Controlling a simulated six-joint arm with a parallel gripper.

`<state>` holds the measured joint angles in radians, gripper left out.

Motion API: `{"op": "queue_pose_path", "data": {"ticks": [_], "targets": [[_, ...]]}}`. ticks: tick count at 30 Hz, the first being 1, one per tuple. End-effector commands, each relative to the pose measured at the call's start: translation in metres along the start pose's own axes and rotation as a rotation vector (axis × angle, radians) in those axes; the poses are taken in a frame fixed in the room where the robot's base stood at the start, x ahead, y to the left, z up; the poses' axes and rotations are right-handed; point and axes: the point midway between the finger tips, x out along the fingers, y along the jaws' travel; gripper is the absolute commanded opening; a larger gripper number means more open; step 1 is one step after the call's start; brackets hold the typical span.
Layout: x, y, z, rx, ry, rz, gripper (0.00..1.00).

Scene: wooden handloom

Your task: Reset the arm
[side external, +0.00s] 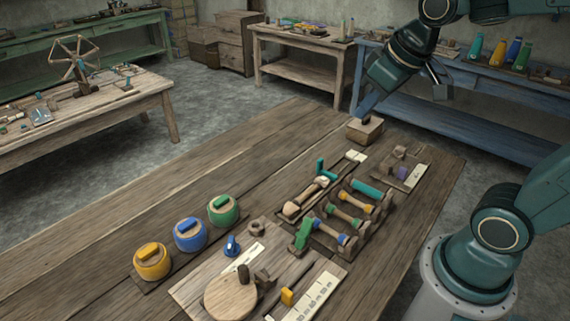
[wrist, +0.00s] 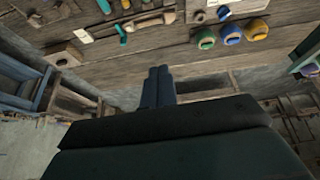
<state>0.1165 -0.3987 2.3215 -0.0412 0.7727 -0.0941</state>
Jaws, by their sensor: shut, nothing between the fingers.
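My gripper (side external: 366,106) hangs at the far end of the wooden table (side external: 130,235), shut and empty. In the side view its fingertips appear just above a small wooden box (side external: 364,131); I cannot tell whether they touch it. In the wrist view the two dark blue fingers (wrist: 158,86) lie side by side with no object between them. There the small wooden box (wrist: 63,55) sits well left of the fingers, so they look apart.
Yellow (side external: 152,262), blue (side external: 190,234) and green (side external: 223,210) lidded pots stand in a row on the table. A rack of spools (side external: 345,216) and a board with a ruler (side external: 315,295) lie nearer. A blue bench (side external: 470,110) stands behind. The table's left part is clear.

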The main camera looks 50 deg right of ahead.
Motion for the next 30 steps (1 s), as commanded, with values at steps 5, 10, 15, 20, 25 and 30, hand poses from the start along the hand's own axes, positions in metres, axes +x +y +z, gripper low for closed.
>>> {"op": "queue_pose_path", "data": {"ticks": [5, 10, 15, 20, 25, 30], "targets": [[-0.020, -0.012, 0.032, 0.003, 0.023, -0.007, 0.00], [-0.032, -0.020, 0.061, 0.010, 0.036, -0.013, 0.00], [-0.037, -0.023, 0.080, 0.015, 0.044, -0.019, 0.00], [-0.038, -0.024, 0.087, 0.018, 0.046, -0.021, 0.00], [-0.038, -0.024, 0.087, 0.019, 0.045, -0.021, 0.00], [-0.038, -0.024, 0.087, 0.019, 0.045, -0.020, 0.00]]}}
